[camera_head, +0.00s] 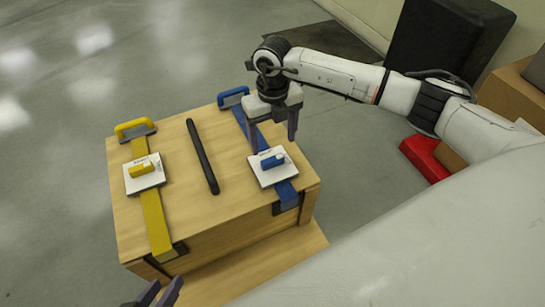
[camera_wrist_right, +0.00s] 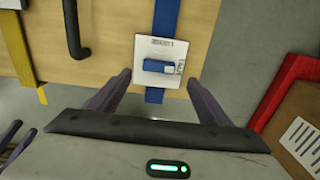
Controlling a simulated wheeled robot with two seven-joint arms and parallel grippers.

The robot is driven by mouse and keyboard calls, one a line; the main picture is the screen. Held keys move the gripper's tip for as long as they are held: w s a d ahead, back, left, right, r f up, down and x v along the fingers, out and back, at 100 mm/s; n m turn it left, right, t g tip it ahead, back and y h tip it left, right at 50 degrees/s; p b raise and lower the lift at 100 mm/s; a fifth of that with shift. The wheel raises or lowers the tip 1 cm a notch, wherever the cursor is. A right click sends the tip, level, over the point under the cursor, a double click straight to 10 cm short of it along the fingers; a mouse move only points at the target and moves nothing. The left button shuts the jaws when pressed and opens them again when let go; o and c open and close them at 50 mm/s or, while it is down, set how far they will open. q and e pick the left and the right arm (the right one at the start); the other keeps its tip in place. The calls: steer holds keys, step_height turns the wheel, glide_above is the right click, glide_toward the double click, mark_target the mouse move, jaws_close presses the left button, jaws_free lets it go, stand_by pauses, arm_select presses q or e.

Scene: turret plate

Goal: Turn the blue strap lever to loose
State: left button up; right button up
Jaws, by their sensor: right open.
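The blue strap lever (camera_head: 272,161) sits on a white plate (camera_head: 283,175) over the blue strap (camera_head: 287,193), on a wooden box. In the right wrist view the lever (camera_wrist_right: 157,66) lies crosswise to the strap (camera_wrist_right: 166,18). The plate (camera_wrist_right: 146,47) has small lettering at its top and right edges, too small to read surely. My right gripper (camera_head: 272,132) is open and empty above the plate, its fingers either side of the lever's line and apart from it. My left gripper (camera_head: 167,287) shows only its fingertips at the bottom edge, apart and empty.
The wooden box (camera_head: 220,205) also carries a yellow strap (camera_head: 154,215) with a yellow lever (camera_head: 143,170) and a black bar handle (camera_head: 202,157). A red object (camera_head: 424,157) and a black case (camera_head: 440,45) stand right. Floor at left is clear.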

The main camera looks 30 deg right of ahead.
mark_target(273, 159)
step_height(273, 159, down, 7)
steer(key=shift+a+r+b, duration=0.1)
steer(key=shift+b, duration=0.85)
steer(key=c, duration=1)
